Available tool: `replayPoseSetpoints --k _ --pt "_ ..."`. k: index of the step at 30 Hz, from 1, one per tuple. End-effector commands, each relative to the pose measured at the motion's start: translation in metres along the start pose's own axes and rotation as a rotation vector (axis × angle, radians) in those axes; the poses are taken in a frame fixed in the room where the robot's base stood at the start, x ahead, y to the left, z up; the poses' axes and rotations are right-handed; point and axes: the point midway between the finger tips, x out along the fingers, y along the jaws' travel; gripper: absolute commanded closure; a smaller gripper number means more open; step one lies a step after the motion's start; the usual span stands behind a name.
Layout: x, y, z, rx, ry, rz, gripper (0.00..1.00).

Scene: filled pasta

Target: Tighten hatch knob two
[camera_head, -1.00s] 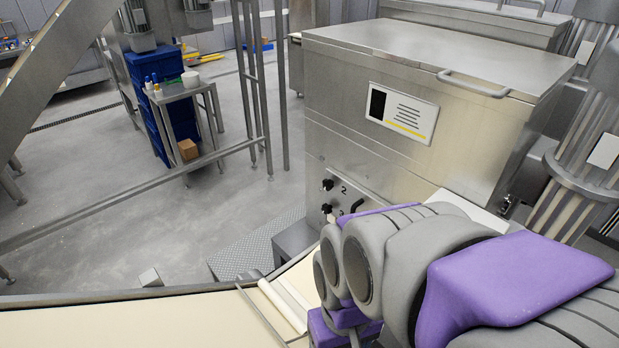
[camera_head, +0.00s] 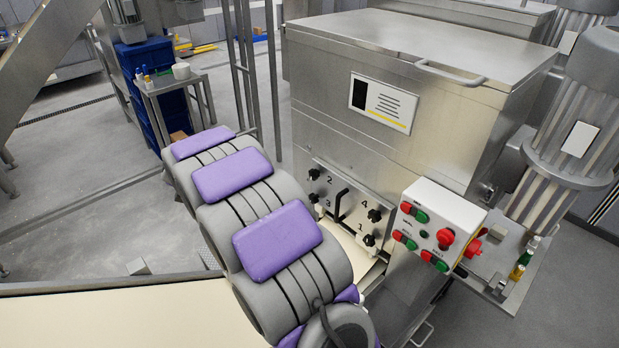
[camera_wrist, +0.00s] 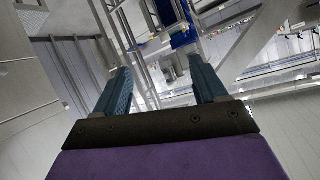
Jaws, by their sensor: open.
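The hatch plate (camera_head: 345,192) is on the front of the steel machine, with a black handle (camera_head: 341,204) in its middle and black knobs near its corners, numbered 1 to 4. Knob two (camera_head: 314,174) is at the upper left, beside the printed 2. Knob three is below it, knob four (camera_head: 375,215) at the right and knob one (camera_head: 369,240) at the lower right. My gripper (camera_wrist: 162,82) is open and empty in the wrist view, which shows no hatch or knob. In the head view my arm is left of the hatch, its gripper out of sight.
A control box (camera_head: 437,223) with red and green buttons stands right of the hatch, with small bottles (camera_head: 519,268) beyond it. The steel machine (camera_head: 400,80) fills the middle. A cream belt (camera_head: 120,325) runs along the front. A small table (camera_head: 165,84) stands behind at left.

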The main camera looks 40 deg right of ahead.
Motion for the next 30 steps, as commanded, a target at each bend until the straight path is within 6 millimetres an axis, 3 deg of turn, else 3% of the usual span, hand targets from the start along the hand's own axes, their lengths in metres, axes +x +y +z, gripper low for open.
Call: replayPoseSetpoints --k 1,6,10,14,19,24,30 --pt "0.019 0.009 0.0 0.012 0.039 0.038 0.29" --pt "0.067 0.05 -0.009 0.052 0.201 0.2 0.29" --pt "0.092 0.089 -0.004 0.076 0.308 0.348 0.29" --pt "0.108 0.132 0.015 0.088 0.392 0.514 0.29" --pt "0.112 0.189 0.055 0.092 0.471 0.755 0.29" --pt "0.099 0.237 0.103 0.079 0.513 0.994 0.29" --pt "0.081 0.269 0.146 0.058 0.522 1.18 0.29"
